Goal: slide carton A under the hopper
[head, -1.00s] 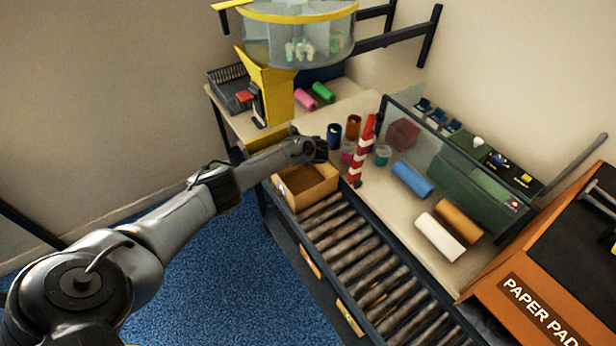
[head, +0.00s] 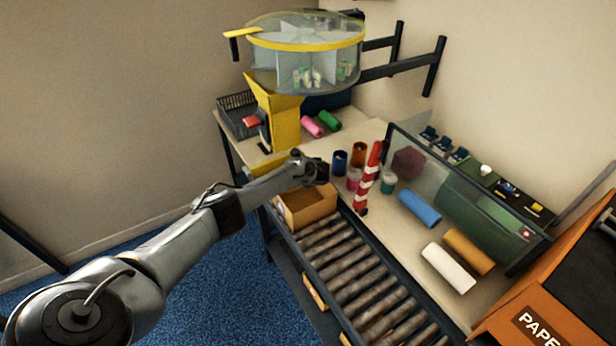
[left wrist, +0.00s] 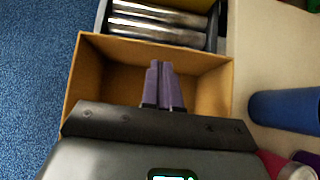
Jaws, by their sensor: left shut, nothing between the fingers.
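Carton A, as I take it, is an open brown box (head: 308,207) at the far end of the roller conveyor; no letter shows on it. The hopper is a yellow chute (head: 284,118) under a clear round drum, beyond the carton. My left gripper (head: 318,178) is at the carton's far side. In the left wrist view the purple fingers (left wrist: 164,82) are shut together, empty, over or inside the open carton (left wrist: 205,92). I cannot tell whether they touch its wall. No contents show in the carton. My right gripper is not in view.
The conveyor rollers (head: 352,268) are clear on the near side of the carton. A red-and-white striped post (head: 369,180) stands beside the conveyor. Cups, including a blue one (head: 339,163), stand close to my gripper. Coloured rolls (head: 419,208) lie on the bench.

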